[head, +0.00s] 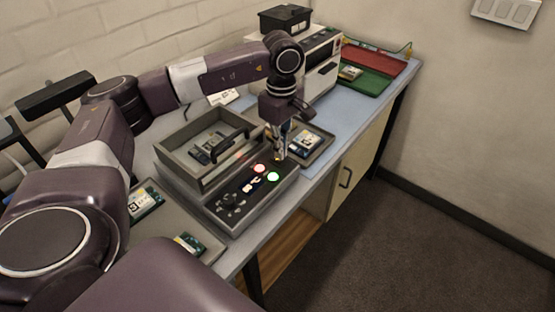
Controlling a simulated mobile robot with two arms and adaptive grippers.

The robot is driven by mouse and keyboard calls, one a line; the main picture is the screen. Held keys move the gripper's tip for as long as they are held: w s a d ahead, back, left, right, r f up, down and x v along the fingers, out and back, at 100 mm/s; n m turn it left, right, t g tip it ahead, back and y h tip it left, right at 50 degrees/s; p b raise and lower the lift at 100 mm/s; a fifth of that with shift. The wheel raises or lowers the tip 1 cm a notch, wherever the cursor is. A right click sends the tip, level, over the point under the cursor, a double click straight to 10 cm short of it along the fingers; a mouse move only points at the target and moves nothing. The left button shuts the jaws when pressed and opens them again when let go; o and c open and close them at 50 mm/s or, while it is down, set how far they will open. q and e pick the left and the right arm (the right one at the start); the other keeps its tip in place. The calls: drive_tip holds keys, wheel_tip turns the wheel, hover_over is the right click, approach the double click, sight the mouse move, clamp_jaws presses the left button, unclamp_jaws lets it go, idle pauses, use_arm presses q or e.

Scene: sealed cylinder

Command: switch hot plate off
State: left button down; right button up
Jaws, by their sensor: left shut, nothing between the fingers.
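The hot plate (262,203) is a dark grey box unit on the bench, with a walled square well behind its sloping control panel. A circuit board (209,147) lies in the well. The panel has a lit red button (260,168), a lit green button (273,176), a small bright display (251,185) and dark knobs (230,203). My left gripper (279,157) points down, shut and empty, just above the panel's far right end, close to the two buttons. Whether its tips touch the panel I cannot tell. My right gripper is not in view.
A tray with a board (306,141) sits just right of my left gripper. Other boards lie on a tray (171,223) at the near left. A white machine (323,70) stands behind, beside red and green mats (378,75). Floor is clear at right.

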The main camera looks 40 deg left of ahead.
use_arm(q)
drive_tip(key=shift+s+f+b, duration=0.1)
drive_tip(key=shift+f+b, duration=0.65)
drive_tip(key=shift+f, duration=0.3)
drive_tip(key=shift+r, duration=0.15)
idle(0.3)
drive_tip(key=shift+r+p, duration=0.75)
drive_tip(key=shift+r, duration=0.15)
drive_tip(key=shift+r+p, duration=1.45)
drive_tip(key=shift+r, duration=1.1)
drive_tip(key=shift+f, duration=0.1)
